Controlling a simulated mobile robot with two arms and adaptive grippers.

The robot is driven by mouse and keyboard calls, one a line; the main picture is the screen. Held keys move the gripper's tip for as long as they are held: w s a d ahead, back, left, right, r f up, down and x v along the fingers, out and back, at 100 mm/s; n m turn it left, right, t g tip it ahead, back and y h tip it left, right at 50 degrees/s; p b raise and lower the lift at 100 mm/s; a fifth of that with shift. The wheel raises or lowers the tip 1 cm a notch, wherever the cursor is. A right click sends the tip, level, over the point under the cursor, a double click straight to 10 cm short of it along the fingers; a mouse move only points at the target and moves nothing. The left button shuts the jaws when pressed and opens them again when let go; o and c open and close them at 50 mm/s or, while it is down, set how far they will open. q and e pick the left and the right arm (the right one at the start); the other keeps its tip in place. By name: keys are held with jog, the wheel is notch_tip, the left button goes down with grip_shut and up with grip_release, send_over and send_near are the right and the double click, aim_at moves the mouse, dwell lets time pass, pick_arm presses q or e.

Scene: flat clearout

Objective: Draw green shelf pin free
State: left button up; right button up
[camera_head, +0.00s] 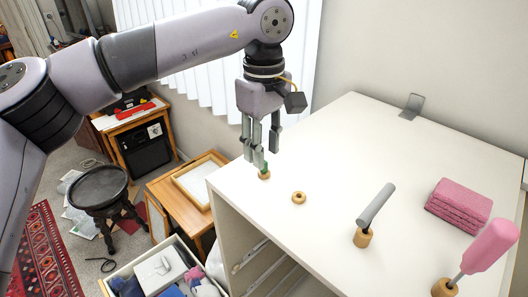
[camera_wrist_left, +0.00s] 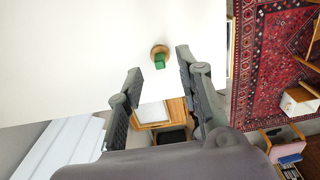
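The green shelf pin (camera_head: 264,168) stands in a small round wooden holder (camera_head: 265,176) near the left edge of the white top. In the left wrist view the green pin (camera_wrist_left: 159,62) shows against its wooden holder (camera_wrist_left: 159,49), in line with the gap between the fingers. My left gripper (camera_head: 264,152) points down just above the pin, and its fingers partly cover the pin in the head view. In the left wrist view the left gripper (camera_wrist_left: 158,66) has its fingers apart with nothing held between them. My right gripper is not in view.
On the white top (camera_head: 330,150) are an empty wooden ring (camera_head: 299,198), a grey peg (camera_head: 376,204) in a wooden holder, a pink-handled tool (camera_head: 489,247) in another holder, and folded pink cloths (camera_head: 459,203). A filled drawer or box (camera_head: 165,270) sits lower left.

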pick_arm(q)
jog(key=shift+f+p, duration=0.3)
jog(key=shift+f, duration=1.15)
grip_shut()
